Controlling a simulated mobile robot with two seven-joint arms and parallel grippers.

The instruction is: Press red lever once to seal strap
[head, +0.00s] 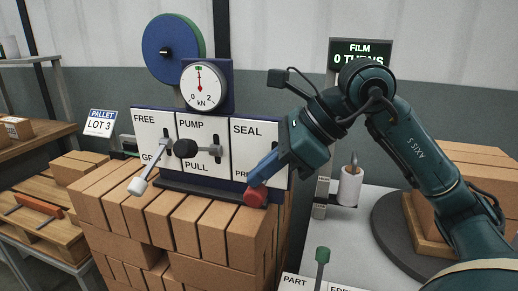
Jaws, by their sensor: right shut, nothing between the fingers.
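The red lever knob (255,197) sits at the lower front of the SEAL panel (246,133), low by the word that starts PRE. My right gripper (262,180) is shut and empty, with its blue fingertips at the red knob, seemingly touching it from above. The fingers and the hand hide the lever's shaft and part of the panel. The strapping tool's blue housing (222,80) carries a round kN gauge (201,87) with its needle pointing about straight up. My left gripper is not in view.
A black PUMP knob (186,148) and a white FREE lever (138,186) stick out to the left. Stacked bricks (195,215) fill the space below. A green-topped lever (322,256), a white roll (350,186) and a FILM sign (361,54) are on the right.

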